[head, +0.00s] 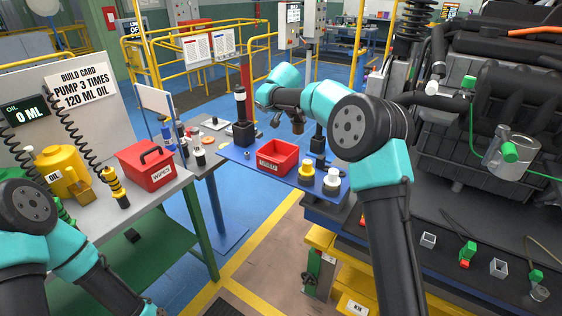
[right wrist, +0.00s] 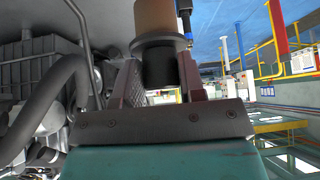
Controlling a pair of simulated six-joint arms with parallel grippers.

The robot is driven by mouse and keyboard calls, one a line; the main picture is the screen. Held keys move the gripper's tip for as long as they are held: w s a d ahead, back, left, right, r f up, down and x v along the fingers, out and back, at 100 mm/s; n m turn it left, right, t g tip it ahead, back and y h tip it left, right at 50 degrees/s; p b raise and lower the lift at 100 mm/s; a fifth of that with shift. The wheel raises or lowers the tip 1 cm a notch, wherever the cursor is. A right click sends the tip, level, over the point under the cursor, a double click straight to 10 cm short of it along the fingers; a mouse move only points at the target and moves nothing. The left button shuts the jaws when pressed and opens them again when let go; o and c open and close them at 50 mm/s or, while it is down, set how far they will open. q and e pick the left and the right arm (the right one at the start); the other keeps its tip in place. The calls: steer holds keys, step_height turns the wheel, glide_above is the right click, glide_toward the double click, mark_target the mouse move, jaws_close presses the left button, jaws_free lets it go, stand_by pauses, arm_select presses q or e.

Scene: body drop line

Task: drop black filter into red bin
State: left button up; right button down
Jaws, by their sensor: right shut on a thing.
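The red bin (head: 291,163), an open box with a white label on its front, stands on the blue shelf. My right gripper (head: 297,118) is above and slightly right of the bin in the head view, small and partly hidden by my own arm. In the right wrist view, the jaws (right wrist: 160,86) are shut on the filter (right wrist: 158,62), which shows a black cylinder between the fingers and a brown part beyond it. The filter is clear of the bin. My left arm enters at the lower left, and its gripper is out of frame.
Yellow-topped (head: 306,171) and white-topped (head: 332,181) parts stand right of the bin on the blue shelf (head: 262,178). A black post (head: 243,132) stands left of it. The engine fills the right.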

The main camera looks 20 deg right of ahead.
steer(key=w+a+f+m, duration=0.1)
steer(key=a+f, duration=0.3)
steer(key=a, duration=0.1)
steer(key=shift+w+a+f, duration=0.15)
steer(key=shift+w+a, duration=0.05)
steer(key=shift+a, duration=0.2)
steer(key=shift+f, duration=3)
steer(key=c, duration=0.6)
jaws_free()
